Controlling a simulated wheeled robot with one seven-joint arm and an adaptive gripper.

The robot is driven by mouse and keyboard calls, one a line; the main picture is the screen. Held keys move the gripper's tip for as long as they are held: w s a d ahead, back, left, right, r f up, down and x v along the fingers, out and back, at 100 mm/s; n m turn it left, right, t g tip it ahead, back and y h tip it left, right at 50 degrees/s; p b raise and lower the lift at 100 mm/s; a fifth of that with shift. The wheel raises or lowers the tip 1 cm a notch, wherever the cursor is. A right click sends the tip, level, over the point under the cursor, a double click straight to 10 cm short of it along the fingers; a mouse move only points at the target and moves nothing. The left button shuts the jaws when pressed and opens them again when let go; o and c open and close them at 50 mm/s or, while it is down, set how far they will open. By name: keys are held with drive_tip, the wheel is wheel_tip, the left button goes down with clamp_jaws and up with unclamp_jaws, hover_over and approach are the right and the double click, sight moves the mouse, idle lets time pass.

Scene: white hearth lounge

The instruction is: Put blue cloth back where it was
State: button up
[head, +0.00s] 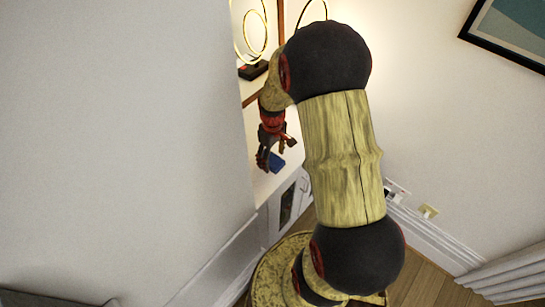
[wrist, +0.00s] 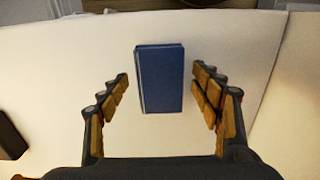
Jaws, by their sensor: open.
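My gripper (wrist: 163,88) is open, with one finger on each side of the cloth and a gap on both sides. In the head view my gripper (head: 270,160) is low over the cabinet top, right by the cloth. I cannot tell how high the fingertips are above the surface.
A large pale wall (head: 120,130) stands close on the left. Gold rings (head: 252,35) on a dark base stand farther back on the cabinet. A dark object (wrist: 10,138) lies at the wrist view's left edge. A framed picture (head: 510,35) hangs at the upper right.

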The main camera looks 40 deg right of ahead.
sight(273, 159)
drive_tip(key=shift+r, duration=0.15)
wheel_tip(273, 159, up, 12)
drive_tip(key=p, duration=0.2)
drive_tip(key=shift+p, duration=0.4)
idle(0.3)
